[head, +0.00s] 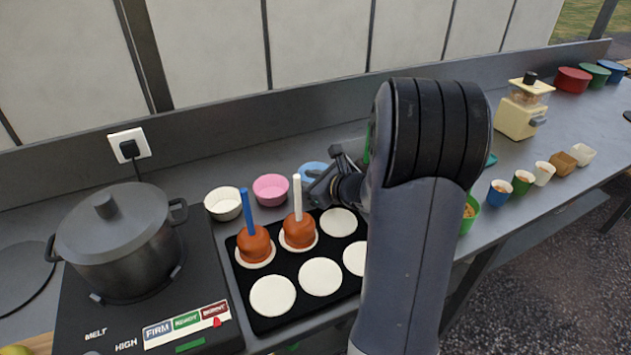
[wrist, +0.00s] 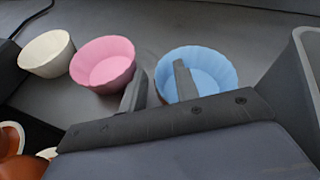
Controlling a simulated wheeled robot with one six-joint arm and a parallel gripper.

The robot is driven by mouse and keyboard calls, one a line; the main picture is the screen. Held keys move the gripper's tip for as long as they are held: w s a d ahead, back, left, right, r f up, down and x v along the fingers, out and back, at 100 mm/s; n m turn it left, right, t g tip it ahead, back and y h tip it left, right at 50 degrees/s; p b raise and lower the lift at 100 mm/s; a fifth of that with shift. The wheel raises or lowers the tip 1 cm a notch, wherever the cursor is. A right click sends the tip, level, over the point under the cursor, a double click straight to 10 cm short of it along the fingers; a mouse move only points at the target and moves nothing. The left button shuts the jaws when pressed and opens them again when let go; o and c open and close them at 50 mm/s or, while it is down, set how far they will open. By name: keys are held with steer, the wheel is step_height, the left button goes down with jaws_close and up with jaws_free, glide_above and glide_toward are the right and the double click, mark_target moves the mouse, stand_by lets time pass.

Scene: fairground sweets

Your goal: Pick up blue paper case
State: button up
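The blue paper case (head: 311,171) stands upright on the grey counter, at the right end of a row of three cases. In the wrist view the blue case (wrist: 213,72) is at upper centre right and looks empty. My gripper (wrist: 159,72) is open, with its fingers apart. One finger overlaps the inside of the blue case and the other is outside its left edge, between it and the pink case. I cannot tell whether either finger touches it. In the head view my gripper (head: 324,172) is beside the blue case, partly covering its right side.
A pink case (head: 270,189) and a cream case (head: 223,203) stand left of it. In front is a black tray (head: 289,248) with white discs and two coated apples on sticks. A pot (head: 117,250) stands on a hob at left. Several small cups line the right counter.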

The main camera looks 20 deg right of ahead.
jaws_close()
stand_by(0.4)
